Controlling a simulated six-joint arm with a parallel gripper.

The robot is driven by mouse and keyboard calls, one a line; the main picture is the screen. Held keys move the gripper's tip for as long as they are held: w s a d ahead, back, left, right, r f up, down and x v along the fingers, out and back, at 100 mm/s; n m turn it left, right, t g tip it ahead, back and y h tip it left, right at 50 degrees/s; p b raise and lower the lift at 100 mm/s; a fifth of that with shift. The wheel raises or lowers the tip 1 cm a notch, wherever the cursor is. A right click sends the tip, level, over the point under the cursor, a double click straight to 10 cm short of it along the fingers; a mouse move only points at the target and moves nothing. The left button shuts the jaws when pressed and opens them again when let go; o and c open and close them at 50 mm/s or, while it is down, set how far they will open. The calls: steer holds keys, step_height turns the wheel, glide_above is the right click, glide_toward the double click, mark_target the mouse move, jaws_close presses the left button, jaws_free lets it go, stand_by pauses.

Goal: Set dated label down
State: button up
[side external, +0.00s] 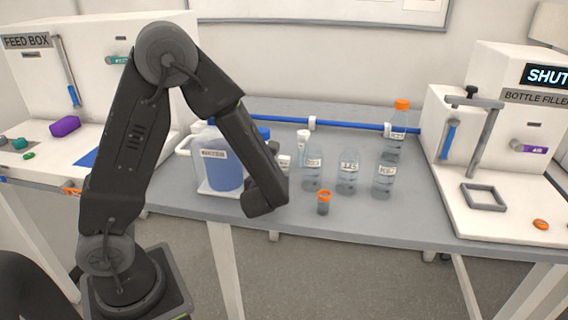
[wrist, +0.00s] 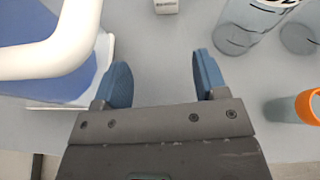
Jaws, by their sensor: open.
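A small white block with a dark printed line (wrist: 166,6), which may be the dated label, sits on the grey bench at the top edge of the wrist view, cut off by the frame. A small white printed piece beside my arm in the side view (side external: 284,161) looks like the same thing, but its text is too small to read. My gripper (wrist: 160,72) is open, its two blue fingers apart with only bare bench between them. The white block lies beyond the fingertips, apart from them. In the side view my gripper (side external: 265,198) hangs low by the blue jug, its fingers not clearly visible.
A jug of blue liquid (side external: 222,172) with a white handle stands close left of my gripper. Clear labelled bottles (side external: 347,174) and a small orange-capped vial (side external: 324,203) stand to the right. A bottle filler (side external: 500,130) stands far right. The front bench strip is mostly free.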

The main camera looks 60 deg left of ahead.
mark_target(283, 158)
steer(key=shift+w+f+m, duration=0.2)
steer(key=shift+f+m, duration=0.15)
steer(key=shift+m, duration=0.15)
steer(key=shift+w+a+t, duration=0.15)
steer(key=shift+w+t, duration=0.1)
steer(key=shift+t, duration=0.05)
steer(key=w+a, duration=0.4)
steer(key=shift+w+a, duration=0.3)
steer(key=shift+w, duration=0.05)
steer(key=w+a, duration=0.4)
steer(key=shift+a+f, duration=0.1)
steer(key=shift+f, duration=0.15)
steer(key=c, duration=1.1)
steer(key=shift+o, duration=0.2)
steer(key=shift+r, duration=0.15)
